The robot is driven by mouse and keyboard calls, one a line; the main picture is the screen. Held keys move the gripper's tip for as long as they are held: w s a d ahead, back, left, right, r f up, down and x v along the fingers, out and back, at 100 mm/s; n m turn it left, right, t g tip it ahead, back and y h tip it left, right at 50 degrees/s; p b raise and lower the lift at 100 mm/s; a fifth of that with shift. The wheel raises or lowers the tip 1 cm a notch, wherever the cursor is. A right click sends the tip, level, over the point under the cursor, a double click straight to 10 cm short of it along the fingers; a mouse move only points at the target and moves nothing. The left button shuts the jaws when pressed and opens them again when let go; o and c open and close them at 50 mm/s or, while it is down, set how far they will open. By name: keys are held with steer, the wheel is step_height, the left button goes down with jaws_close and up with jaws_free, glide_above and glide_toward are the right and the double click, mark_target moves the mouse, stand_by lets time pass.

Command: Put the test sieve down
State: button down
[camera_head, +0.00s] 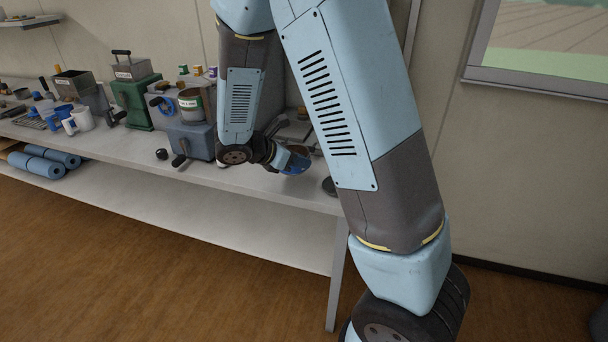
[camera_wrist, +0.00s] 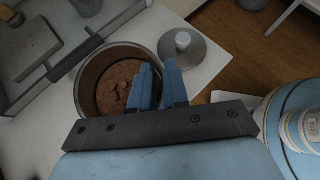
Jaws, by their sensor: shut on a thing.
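The test sieve appears to be the round metal-walled pan (camera_wrist: 88,72) in the wrist view, with brown lumpy soil (camera_wrist: 116,80) inside. My gripper (camera_wrist: 160,80) has its two blue fingers at the pan's right wall, one inside and one outside, shut on it. The fingers hide part of that wall. In the head view my gripper (camera_head: 288,160) is low over the right end of the bench (camera_head: 240,190). The sieve is hard to make out there. I cannot tell whether its bottom touches the bench top.
A grey round lid with a pale knob (camera_wrist: 182,44) lies right of the pan, near the bench edge. A grey tray-like device with a dark bar (camera_wrist: 30,50) is at left. A blue-grey machine (camera_head: 193,140) and a green one (camera_head: 135,105) stand further left.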

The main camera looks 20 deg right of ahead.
steer(key=f, duration=0.1)
steer(key=w+d+f, duration=0.2)
steer(key=f, duration=0.1)
steer(key=shift+w, duration=0.25)
steer(key=shift+s+f, duration=0.1)
steer(key=shift+f, duration=1.3)
steer(key=c, duration=1.1)
jaws_free()
steer(key=v, duration=1.2)
steer(key=shift+s+d+r+m+t+y, duration=0.45)
steer(key=shift+s+d+r+m+y, duration=1.35)
steer(key=shift+s+r+m, duration=1.9)
steer(key=shift+s+d+r+m+t+y, duration=0.5)
steer(key=shift+s+d+r+m+y, duration=1.25)
steer(key=shift+s+r+m, duration=2)
steer(key=shift+s+d+r+m+t+y, duration=0.45)
steer(key=shift+s+d+r+m+y, duration=1.3)
steer(key=shift+s+r+m, duration=1.95)
